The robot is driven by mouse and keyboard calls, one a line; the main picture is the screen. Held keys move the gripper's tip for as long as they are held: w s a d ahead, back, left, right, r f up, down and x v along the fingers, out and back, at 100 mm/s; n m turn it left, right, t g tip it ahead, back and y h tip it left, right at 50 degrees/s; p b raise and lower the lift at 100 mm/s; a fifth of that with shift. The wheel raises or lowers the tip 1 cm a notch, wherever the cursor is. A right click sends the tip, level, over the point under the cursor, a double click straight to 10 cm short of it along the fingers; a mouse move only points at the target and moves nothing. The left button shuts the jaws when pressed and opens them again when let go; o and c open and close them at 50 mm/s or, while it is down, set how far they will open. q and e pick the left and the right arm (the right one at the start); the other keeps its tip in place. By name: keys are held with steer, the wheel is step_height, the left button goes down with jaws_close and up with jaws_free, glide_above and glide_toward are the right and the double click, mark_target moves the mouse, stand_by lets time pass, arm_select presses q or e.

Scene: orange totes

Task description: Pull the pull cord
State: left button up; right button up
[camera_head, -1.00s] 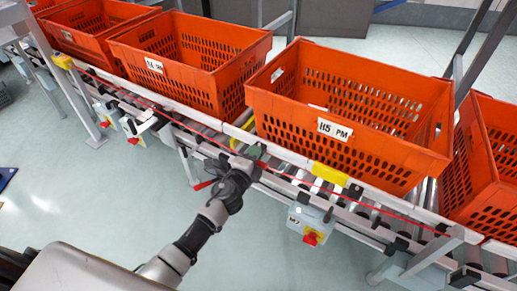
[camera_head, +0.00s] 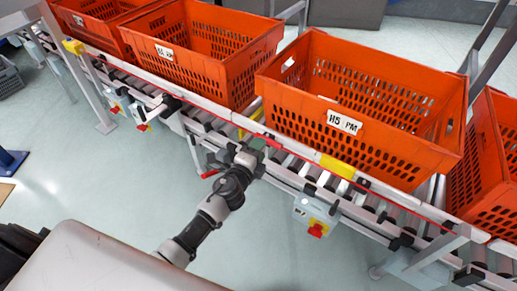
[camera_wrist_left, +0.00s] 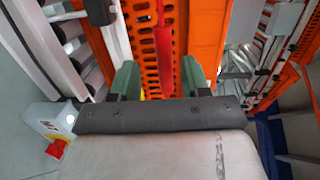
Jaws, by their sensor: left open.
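The pull cord (camera_head: 271,142) is a thin red line running along the near side rail of the conveyor in the head view. In the left wrist view the red cord (camera_wrist_left: 163,45) passes lengthwise between the two green fingers. My left gripper (camera_head: 252,155) is at the rail, just below the front of the tote labelled H5 PM. In the wrist view the left gripper (camera_wrist_left: 160,77) is open, with one finger on each side of the cord and gaps between. My right gripper is not in view.
Several orange totes stand on the roller conveyor, including the H5 PM tote (camera_head: 343,122). A yellow block (camera_head: 337,166) sits on the rail right of my gripper. A grey box with a red knob (camera_head: 316,229) hangs below. The floor in front is clear.

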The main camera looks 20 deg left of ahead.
arm_select(q)
steer(key=s+a, duration=0.1)
steer(key=s, duration=0.9)
steer(key=shift+s+r, duration=0.15)
steer(key=shift+r, duration=0.2)
steer(key=shift+a, duration=0.1)
